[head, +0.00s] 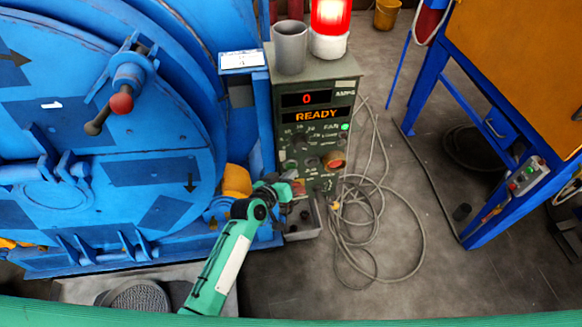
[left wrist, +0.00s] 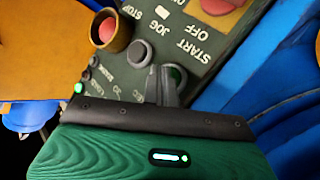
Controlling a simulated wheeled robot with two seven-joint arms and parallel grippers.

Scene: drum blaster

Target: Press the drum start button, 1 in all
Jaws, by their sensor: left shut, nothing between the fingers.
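The drum control panel (head: 315,125) is a dark green box. Its displays read "0" amps and "READY". In the left wrist view its face appears upside down, with START, JOG and STOP labels. A green button with a grey ring (left wrist: 179,74), in line with the START label, sits just behind my left fingertips and is partly hidden by them. My left gripper (head: 297,187) is shut and empty at the panel's lower left. It also shows in the left wrist view (left wrist: 165,83), very close to the green button. I cannot tell whether it touches. My right gripper is out of view.
A grey button (left wrist: 140,52) and a red button in a brass collar (left wrist: 107,29) sit beside the green one. A lit red beacon (head: 330,25) and a grey cup (head: 290,45) stand on the panel. The blue drum (head: 100,130) is left; cables (head: 370,215) lie right.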

